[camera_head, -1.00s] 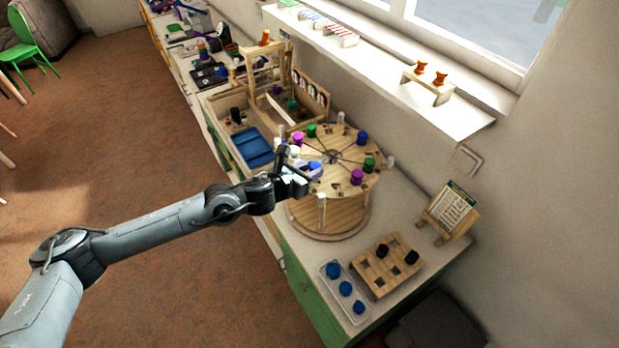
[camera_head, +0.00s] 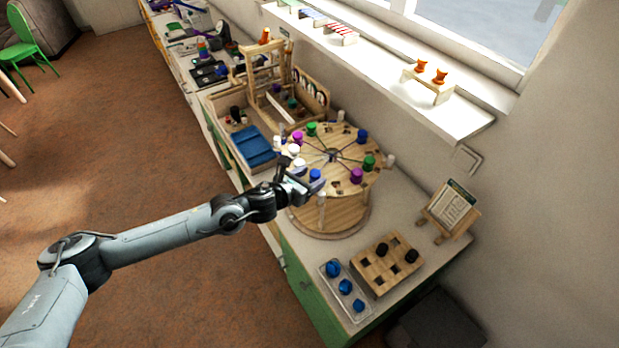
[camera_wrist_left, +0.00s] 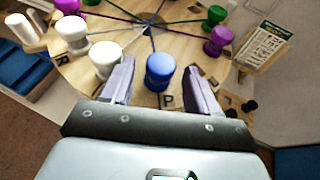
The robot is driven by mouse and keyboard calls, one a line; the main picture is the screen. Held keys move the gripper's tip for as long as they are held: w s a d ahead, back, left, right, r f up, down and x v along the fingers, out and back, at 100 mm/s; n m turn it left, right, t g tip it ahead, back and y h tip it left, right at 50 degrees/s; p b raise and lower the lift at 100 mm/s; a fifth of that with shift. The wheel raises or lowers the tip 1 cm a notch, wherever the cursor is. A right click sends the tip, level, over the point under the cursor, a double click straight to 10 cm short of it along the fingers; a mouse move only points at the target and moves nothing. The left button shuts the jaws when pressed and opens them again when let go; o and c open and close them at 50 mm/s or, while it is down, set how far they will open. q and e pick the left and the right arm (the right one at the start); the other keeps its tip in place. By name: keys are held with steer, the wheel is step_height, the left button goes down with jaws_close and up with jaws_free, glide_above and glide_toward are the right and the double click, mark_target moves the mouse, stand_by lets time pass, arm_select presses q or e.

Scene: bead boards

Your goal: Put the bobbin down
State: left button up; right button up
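The round wooden board (camera_head: 340,200) stands on the counter, with coloured bobbins around its top and thin cords running toward its middle. My left gripper (camera_head: 303,180) is at the board's near left edge. In the left wrist view its two fingers (camera_wrist_left: 160,88) are apart. A blue bobbin (camera_wrist_left: 160,72) stands upright between them, with gaps on both sides. It also shows in the head view (camera_head: 315,175). A white bobbin (camera_wrist_left: 106,58) stands just left of the left finger, and another white one (camera_wrist_left: 72,33) is beyond it. My right gripper is not in view.
A tray with blue pieces (camera_head: 333,268) and a wooden hole block (camera_head: 372,270) lie at the near end of the counter. A small stand with a card (camera_head: 452,208) is at the right. A wooden box with blue contents (camera_head: 252,146) stands left of the board.

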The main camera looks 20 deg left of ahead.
arm_select(q)
steer(key=shift+r, duration=0.1)
steer(key=shift+r+p, duration=0.2)
steer(key=shift+p, duration=0.1)
steer(key=shift+s+a, duration=0.15)
steer(key=shift+s, duration=0.1)
steer(key=b+v, duration=0.1)
steer(key=v, duration=1)
steer(key=s+d+f+n+g+y, duration=0.15)
steer(key=s+d+f+n, duration=0.35)
steer(key=s+d+n, duration=0.8)
steer(key=s+a+f+n+g+y, duration=0.1)
steer(key=s+a+f+n+g, duration=0.3)
steer(key=s+n, duration=0.3)
steer(key=s+a+f+n+g+y, duration=0.1)
steer(key=s+a+f+n+g, duration=0.2)
steer(key=n, duration=1.4)
steer(key=s+a+f, duration=0.2)
steer(key=s+a, duration=0.1)
steer(key=s, duration=0.2)
steer(key=shift+s+a+f+g, duration=0.15)
steer(key=shift+a+f+g, duration=0.15)
steer(key=shift+a+g, duration=0.05)
